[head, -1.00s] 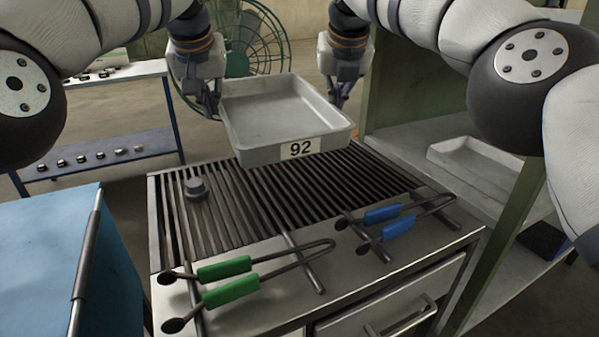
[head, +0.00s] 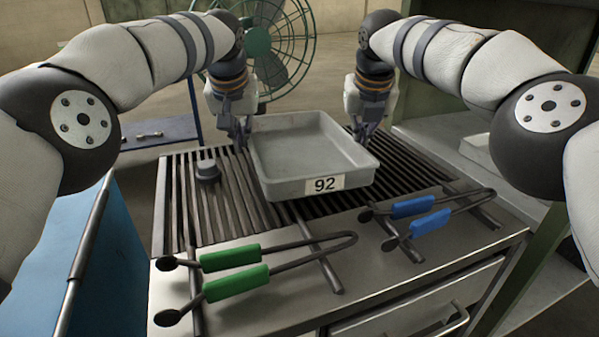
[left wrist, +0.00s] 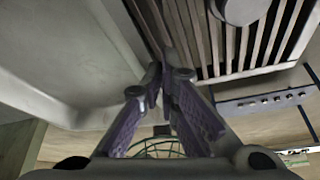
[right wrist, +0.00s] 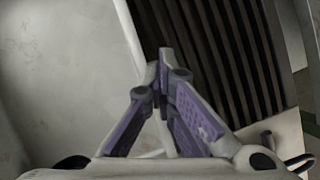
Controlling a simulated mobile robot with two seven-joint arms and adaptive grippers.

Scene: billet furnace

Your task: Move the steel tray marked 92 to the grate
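The grey steel tray (head: 310,150), its label reading 92, is level over the middle of the dark slatted grate (head: 212,225). I cannot tell whether its underside touches the slats. My left gripper (head: 243,137) is shut on the tray's left wall. My right gripper (head: 361,131) is shut on its right wall. The tray looks empty. In the left wrist view, the tray (left wrist: 60,60) lies left of the fingers (left wrist: 158,85) and the grate (left wrist: 240,45) right of them. The right wrist view shows the tray (right wrist: 60,70) and grate (right wrist: 215,60) likewise.
Green-handled tongs (head: 235,284) and blue-handled tongs (head: 413,207) lie across the bench front. A grey knob-like weight (head: 208,171) stands on the grate left of the tray. A blue cabinet (head: 95,260) is at left, shelving (head: 440,130) at right, and a green fan (head: 265,45) behind.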

